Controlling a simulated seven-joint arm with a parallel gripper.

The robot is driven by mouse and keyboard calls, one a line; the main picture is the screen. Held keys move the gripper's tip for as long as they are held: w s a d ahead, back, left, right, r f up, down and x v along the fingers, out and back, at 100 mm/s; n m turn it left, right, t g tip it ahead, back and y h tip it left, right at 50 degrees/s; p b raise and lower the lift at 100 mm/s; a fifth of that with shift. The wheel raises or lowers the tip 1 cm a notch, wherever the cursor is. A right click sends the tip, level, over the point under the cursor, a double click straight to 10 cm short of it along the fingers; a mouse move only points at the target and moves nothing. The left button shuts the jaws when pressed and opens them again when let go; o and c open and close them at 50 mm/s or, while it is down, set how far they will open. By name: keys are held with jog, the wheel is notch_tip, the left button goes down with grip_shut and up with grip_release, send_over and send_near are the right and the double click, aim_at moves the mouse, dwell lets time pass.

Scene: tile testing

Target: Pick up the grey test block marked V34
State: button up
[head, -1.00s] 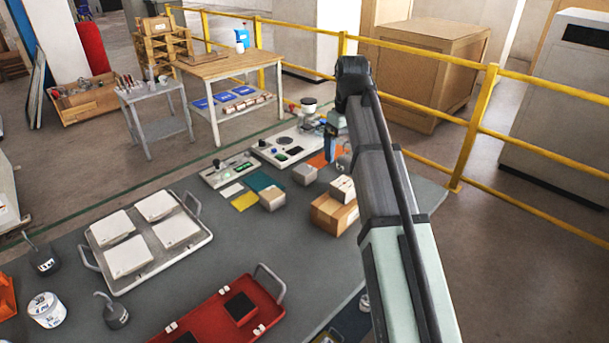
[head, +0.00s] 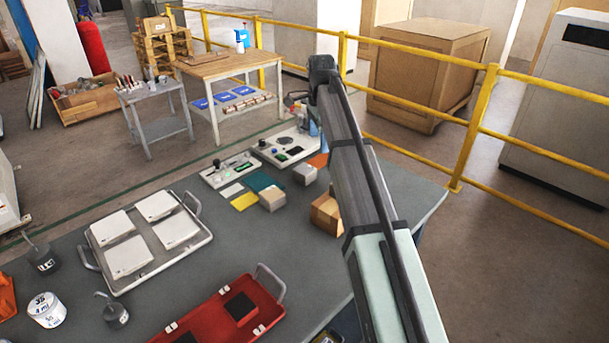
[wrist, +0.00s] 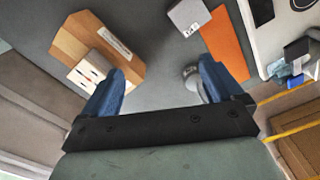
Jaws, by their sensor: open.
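A small grey block (head: 305,174) sits on the grey table near the far edge, beside an orange sheet. What looks like the same grey block (wrist: 187,15) is at the top of the wrist view, beyond my fingertips. I cannot read a V34 mark on it.
A round metallic object (wrist: 192,78) is partly hidden by the right finger. The orange sheet (wrist: 225,42) is beyond it. A tray of white tiles (head: 205,243) and a red case (head: 205,322) are nearer.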

aim_at(305, 168)
jog(key=w+a+f+m, duration=0.2)
jog(key=w+a+m, duration=0.3)
jog(key=m, duration=0.7)
jog(key=f, duration=0.9)
jog(key=shift+w+d, duration=0.3)
jog(key=shift+d, duration=0.05)
jog(key=shift+s+f, duration=0.15)
jog(key=shift+f, duration=1.2)
jog(key=shift+s+f, duration=0.1)
jog(key=shift+f, duration=1.2)
jog(key=c, duration=1.3)
